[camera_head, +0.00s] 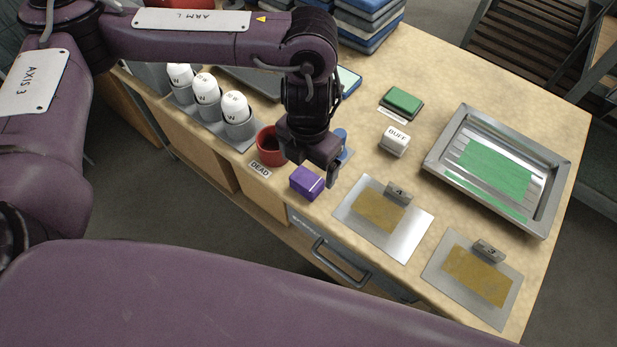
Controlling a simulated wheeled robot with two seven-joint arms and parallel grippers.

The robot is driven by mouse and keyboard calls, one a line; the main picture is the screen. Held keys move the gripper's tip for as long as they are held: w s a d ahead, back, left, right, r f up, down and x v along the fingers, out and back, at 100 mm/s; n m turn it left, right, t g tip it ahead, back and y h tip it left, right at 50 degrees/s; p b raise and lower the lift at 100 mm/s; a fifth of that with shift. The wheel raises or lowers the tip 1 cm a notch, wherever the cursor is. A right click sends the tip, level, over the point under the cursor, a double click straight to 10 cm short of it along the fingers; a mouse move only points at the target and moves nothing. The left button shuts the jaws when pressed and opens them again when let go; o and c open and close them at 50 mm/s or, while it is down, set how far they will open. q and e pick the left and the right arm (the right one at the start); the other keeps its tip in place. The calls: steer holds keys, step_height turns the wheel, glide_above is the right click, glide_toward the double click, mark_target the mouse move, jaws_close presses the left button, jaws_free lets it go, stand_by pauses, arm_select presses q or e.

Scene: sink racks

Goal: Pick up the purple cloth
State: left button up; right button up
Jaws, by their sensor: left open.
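The purple cloth (307,183) shows as a small folded, block-like purple bundle on the table near its front edge. My left gripper (310,163) points down just behind and above it. The left gripper is open, with one finger close to the cloth's right side. The other finger is hard to make out against the red cup. I cannot tell whether either finger touches the cloth. My right gripper is not in view.
A red cup (268,146) with a DEAD label stands just behind-left of the cloth. White bulbs (207,89) stand in grey holders at left. A BUFF block (394,141), plates with tan pads (402,232) and a metal tray (433,164) lie to the right.

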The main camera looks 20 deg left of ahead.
mark_target(307, 179)
arm_select(q)
step_height(307, 179, down, 6)
steer(key=shift+s, duration=0.1)
steer(key=c, duration=1.1)
